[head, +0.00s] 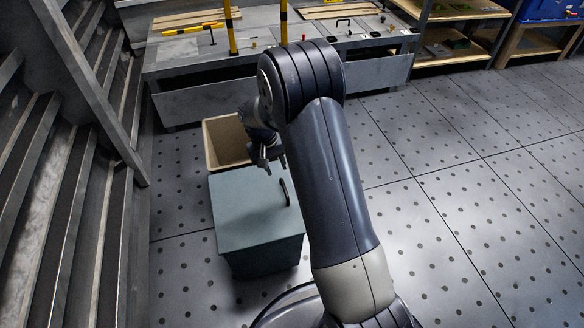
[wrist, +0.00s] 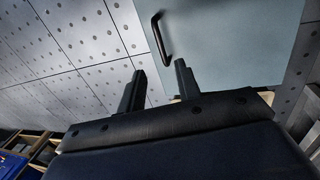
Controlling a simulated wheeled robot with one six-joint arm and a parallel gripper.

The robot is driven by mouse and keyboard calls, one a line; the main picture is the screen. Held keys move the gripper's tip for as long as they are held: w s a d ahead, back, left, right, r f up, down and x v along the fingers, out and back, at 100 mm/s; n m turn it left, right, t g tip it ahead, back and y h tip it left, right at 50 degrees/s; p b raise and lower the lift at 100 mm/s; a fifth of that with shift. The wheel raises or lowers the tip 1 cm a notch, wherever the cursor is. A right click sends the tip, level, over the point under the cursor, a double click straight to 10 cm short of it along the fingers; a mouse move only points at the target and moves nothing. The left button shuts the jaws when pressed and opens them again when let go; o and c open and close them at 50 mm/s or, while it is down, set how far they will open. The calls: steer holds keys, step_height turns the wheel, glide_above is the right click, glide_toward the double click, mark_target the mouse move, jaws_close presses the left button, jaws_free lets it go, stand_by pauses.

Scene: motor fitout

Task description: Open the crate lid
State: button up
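The crate (head: 268,257) is a grey-green box on the floor in front of me, with its flat lid (head: 246,203) shut on top. A black bar handle (head: 284,192) stands near the lid's right edge. In the wrist view the lid (wrist: 225,40) fills the upper right and the handle (wrist: 161,38) lies beyond my fingertips. My gripper (head: 271,164) is above the lid's far edge, left of the handle. In the wrist view my gripper (wrist: 160,80) has its two fingers apart with nothing between them. It does not touch the handle. My arm hides part of the area right of the crate.
An open tan bin (head: 226,141) stands right behind the crate. A metal workbench (head: 200,60) with yellow-black posts (head: 231,28) is at the back. Grey slatted racks (head: 60,200) line the left. Open perforated floor (head: 460,200) lies to the right; shelves (head: 455,48) stand far right.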

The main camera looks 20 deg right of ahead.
mark_target(284, 188)
steer(key=f+b, duration=0.1)
steer(key=f, duration=0.2)
steer(key=d+f+b, duration=0.1)
steer(key=f, duration=0.3)
steer(key=d+f+b, duration=0.1)
steer(key=f, duration=0.2)
steer(key=shift+w+d+f+b, duration=0.1)
steer(key=shift+w+f+b, duration=0.1)
steer(key=shift+f+b, duration=0.15)
steer(key=shift+c, duration=0.5)
jaws_close()
